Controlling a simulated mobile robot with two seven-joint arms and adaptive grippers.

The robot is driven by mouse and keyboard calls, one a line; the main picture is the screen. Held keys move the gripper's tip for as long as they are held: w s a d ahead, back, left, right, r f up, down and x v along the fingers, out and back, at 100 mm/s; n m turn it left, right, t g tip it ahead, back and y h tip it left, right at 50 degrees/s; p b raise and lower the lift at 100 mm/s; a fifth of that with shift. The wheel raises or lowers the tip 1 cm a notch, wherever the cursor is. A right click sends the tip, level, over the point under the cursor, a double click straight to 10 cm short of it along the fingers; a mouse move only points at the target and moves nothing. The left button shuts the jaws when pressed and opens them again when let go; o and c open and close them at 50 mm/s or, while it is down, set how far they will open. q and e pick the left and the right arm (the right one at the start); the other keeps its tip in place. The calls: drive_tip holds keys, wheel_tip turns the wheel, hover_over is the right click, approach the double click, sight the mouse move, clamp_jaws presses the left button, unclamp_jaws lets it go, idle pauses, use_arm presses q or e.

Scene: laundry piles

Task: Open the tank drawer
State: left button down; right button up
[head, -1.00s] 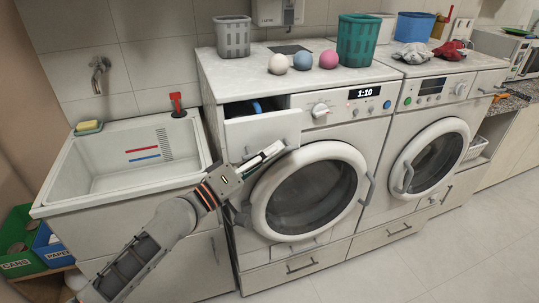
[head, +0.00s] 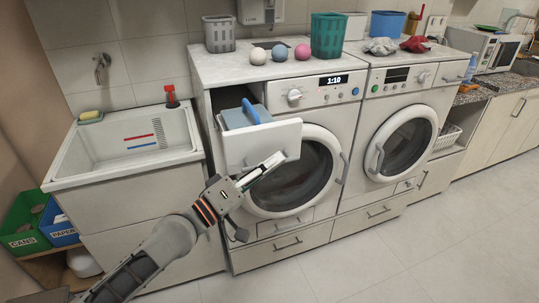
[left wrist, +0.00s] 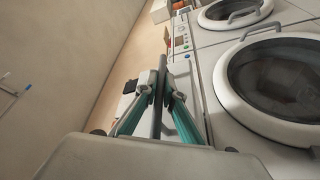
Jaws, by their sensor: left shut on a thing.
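The tank drawer (head: 255,142) is pulled well out of the left washing machine's top left corner. Inside it sits a grey-blue tank (head: 236,118) with a bright blue handle (head: 250,109). My left gripper (head: 272,163) is at the drawer's front face, shut on the drawer handle. In the left wrist view, the gripper's teal-padded fingers (left wrist: 158,92) close around a dark bar, the drawer handle (left wrist: 157,118). In the head view the gripper hides that handle. My right gripper is in neither view.
The round door (head: 305,170) is just right of and below the drawer. A second machine (head: 405,130) stands to the right. A sink (head: 125,150) with a red-topped item is at the left. Dryer balls and baskets stand on the worktop. The floor in front is clear.

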use_arm(q)
drive_tip(key=shift+s+d+p, duration=0.3)
drive_tip(key=shift+s+p, duration=0.05)
drive_tip(key=shift+s, duration=0.6)
drive_tip(key=c, duration=2.2)
unclamp_jaws()
drive_tip(key=shift+o, duration=0.2)
drive_tip(key=shift+s+a, duration=0.1)
drive_tip(key=shift+a, duration=0.05)
drive_tip(key=v, duration=1.1)
drive_tip(key=shift+s+a+f, duration=0.15)
drive_tip(key=shift+s+a, duration=0.1)
